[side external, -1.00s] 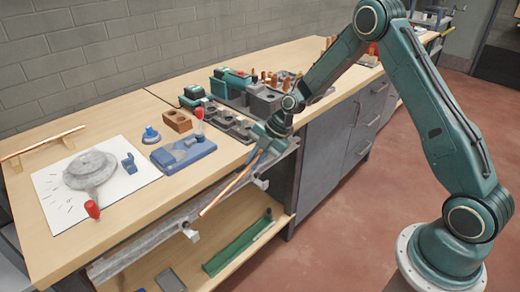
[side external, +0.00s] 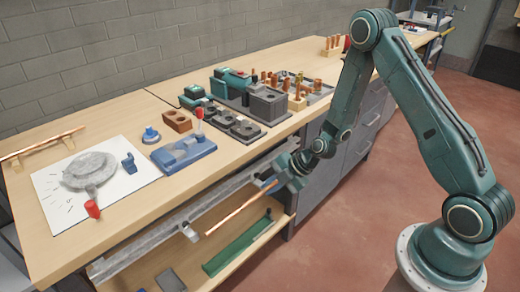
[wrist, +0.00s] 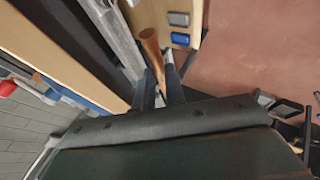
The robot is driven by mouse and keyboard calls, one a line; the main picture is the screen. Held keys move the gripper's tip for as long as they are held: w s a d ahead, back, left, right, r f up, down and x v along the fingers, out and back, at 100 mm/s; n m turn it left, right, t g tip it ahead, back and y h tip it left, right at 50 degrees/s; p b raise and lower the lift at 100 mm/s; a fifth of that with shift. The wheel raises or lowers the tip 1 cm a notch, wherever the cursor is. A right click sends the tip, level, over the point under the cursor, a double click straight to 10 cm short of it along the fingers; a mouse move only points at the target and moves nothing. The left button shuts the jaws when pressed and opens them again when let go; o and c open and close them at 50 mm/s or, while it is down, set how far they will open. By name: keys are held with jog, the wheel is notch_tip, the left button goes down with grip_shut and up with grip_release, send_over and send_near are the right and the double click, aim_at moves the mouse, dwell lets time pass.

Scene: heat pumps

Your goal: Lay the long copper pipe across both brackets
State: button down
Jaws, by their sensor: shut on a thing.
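The long copper pipe (side external: 238,211) is in my gripper (side external: 279,180), held near one end. It slants down to the left in front of the bench, above the lower shelf. In the wrist view the pipe (wrist: 150,42) runs away between the fingers of my gripper (wrist: 161,74). A grey bracket (side external: 190,233) stands out from the metal rail (side external: 140,253) along the bench front, close to the pipe's free end. Whether the pipe touches it, I cannot tell. The second bracket, near my gripper, is hard to make out.
A green channel (side external: 237,248) lies on the lower shelf (side external: 215,284). On the bench stand a blue tool (side external: 184,152), a grey round part on white paper (side external: 90,170), and another copper pipe (side external: 42,143) on wooden supports.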

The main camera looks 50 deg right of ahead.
jog(key=shift+w, duration=0.15)
jog(key=w+f, duration=0.1)
jog(key=w, duration=0.5)
jog(key=shift+w+f, duration=0.35)
jog(key=shift+f, duration=0.05)
dwell(1.0)
jog(key=shift+f, duration=2.1)
dwell(2.0)
jog(key=c, duration=1.4)
grip_release()
jog(key=shift+o, duration=0.2)
jog(key=shift+d, duration=0.1)
jog(key=v, duration=1.4)
